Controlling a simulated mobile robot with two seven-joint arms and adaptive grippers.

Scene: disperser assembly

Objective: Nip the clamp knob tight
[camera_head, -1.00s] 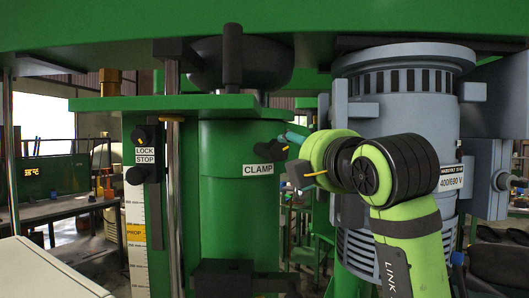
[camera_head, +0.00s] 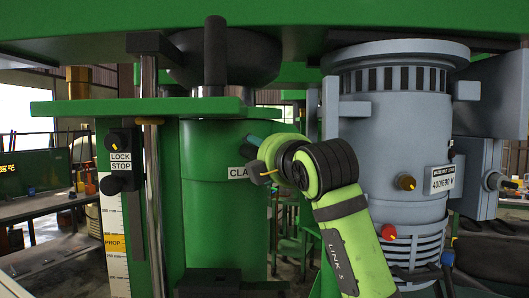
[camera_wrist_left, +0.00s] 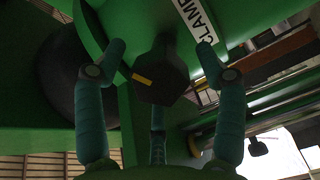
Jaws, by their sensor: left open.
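The clamp knob (camera_wrist_left: 162,78) is black with a yellow mark and shows in the left wrist view beside the white CLAMP label (camera_wrist_left: 197,20). My left gripper (camera_wrist_left: 160,58) is open, with its teal fingers spread on both sides of the knob and a third finger below it. I see no clear finger contact on the knob. In the head view, my left gripper (camera_head: 257,151) is at the green column (camera_head: 215,220), and my arm covers part of the CLAMP label (camera_head: 238,173). The knob is largely hidden there. My right gripper is not in view.
A grey-blue motor (camera_head: 390,130) stands close to the right of my arm, with a brown knob (camera_head: 405,182) and a red knob (camera_head: 389,231). The LOCK/STOP knobs (camera_head: 119,140) are on the left. A green plate (camera_head: 150,107) juts out above the column.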

